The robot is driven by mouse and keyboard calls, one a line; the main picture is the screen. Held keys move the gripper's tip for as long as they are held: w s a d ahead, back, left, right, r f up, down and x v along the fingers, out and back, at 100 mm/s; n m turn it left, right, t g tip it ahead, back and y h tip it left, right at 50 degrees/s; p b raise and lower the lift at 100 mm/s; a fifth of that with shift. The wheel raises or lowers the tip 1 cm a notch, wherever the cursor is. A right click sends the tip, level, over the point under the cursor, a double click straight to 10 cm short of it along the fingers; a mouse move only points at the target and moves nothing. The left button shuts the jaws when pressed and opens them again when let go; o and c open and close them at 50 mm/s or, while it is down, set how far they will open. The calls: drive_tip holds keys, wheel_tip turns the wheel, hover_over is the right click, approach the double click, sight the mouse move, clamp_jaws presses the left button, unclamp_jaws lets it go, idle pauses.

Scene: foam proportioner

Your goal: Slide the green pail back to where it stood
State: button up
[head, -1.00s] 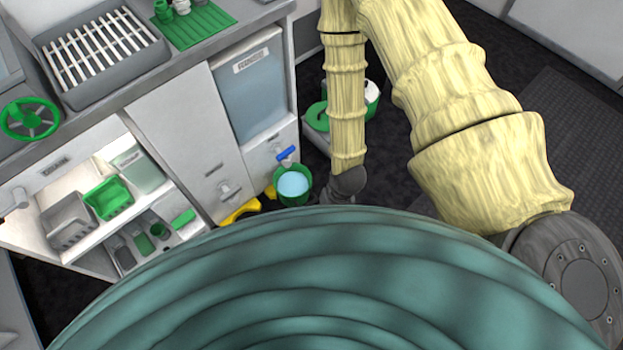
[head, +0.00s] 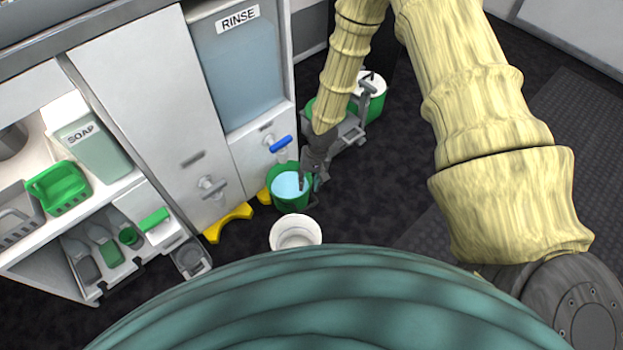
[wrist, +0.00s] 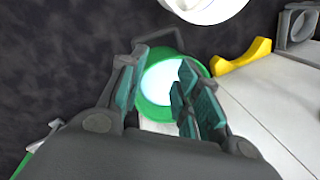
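The green pail (head: 291,203), with pale blue liquid inside, stands upright on the dark floor under the blue tap in the head view. In the wrist view the pail (wrist: 150,110) lies beyond and between my fingertips, partly hidden by them. My gripper (head: 312,183) is at the pail's right side in the head view, with one finger overlapping its opening. In the wrist view my gripper (wrist: 158,88) is open, its teal pads apart. I cannot tell whether a finger touches the rim.
A white round container (head: 296,232) stands just in front of the pail. Yellow wedge-shaped pieces (head: 229,221) lie by the cabinet base. The RINSE tank (head: 240,70) and its blue tap (head: 280,144) are above. Dark floor is free to the right.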

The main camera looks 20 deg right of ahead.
drive_tip(key=w+d+f+h+b, duration=0.1)
drive_tip(key=w+d+f+b, duration=0.2)
drive_tip(key=w, duration=0.3)
drive_tip(key=shift+f+m+b, duration=0.2)
drive_tip(key=shift+m+b, duration=0.2)
drive_tip(key=shift+b, duration=0.1)
drive_tip(key=shift+w+d, duration=0.1)
drive_tip(key=f+b, duration=0.1)
drive_tip(key=f, duration=0.2)
drive_tip(key=f+b, duration=0.2)
drive_tip(key=f, duration=0.2)
drive_tip(key=a+f+b, duration=0.1)
drive_tip(key=f+b, duration=0.1)
drive_tip(key=f, duration=0.1)
drive_tip(key=shift+w+f, duration=0.2)
drive_tip(key=shift+f, duration=0.2)
drive_tip(key=shift+c, duration=0.2)
clamp_jaws()
